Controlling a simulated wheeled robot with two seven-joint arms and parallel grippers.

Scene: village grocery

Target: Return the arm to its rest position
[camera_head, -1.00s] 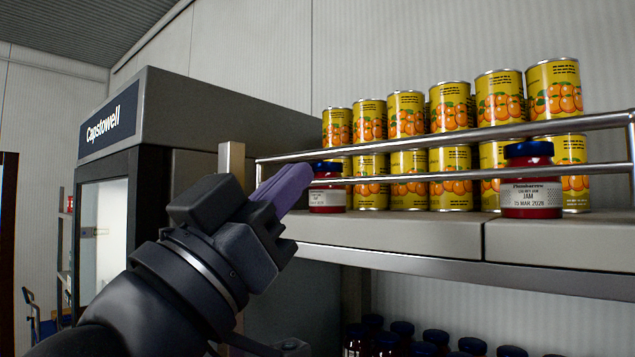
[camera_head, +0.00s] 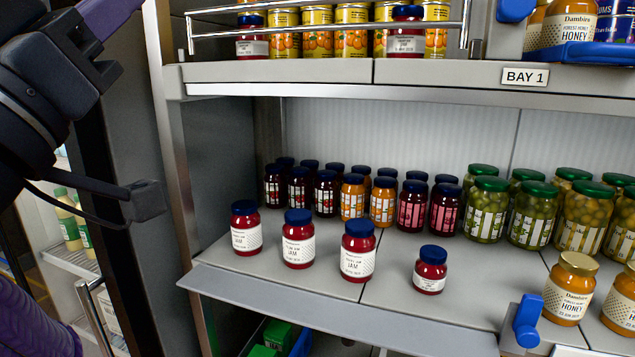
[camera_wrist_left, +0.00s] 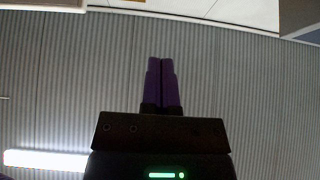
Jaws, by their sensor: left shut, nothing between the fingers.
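My left arm comes in along the left edge of the head view. My left gripper (camera_head: 106,14) is at the top left corner there, its purple fingers partly cut off by the frame. It is left of the shelving and apart from the jars. In the left wrist view the two purple fingers (camera_wrist_left: 161,84) lie together, shut and empty, against a corrugated ceiling (camera_wrist_left: 60,75). My right gripper is not in view.
The shelf (camera_head: 255,285) holds jam jars (camera_head: 298,240), pickle jars (camera_head: 533,215) and honey jars (camera_head: 569,290). An upper shelf (camera_head: 290,72) carries orange-labelled cans (camera_head: 318,42) behind a rail. A blue clip (camera_head: 527,322) sits on the front edge. A fridge (camera_head: 70,262) stands left.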

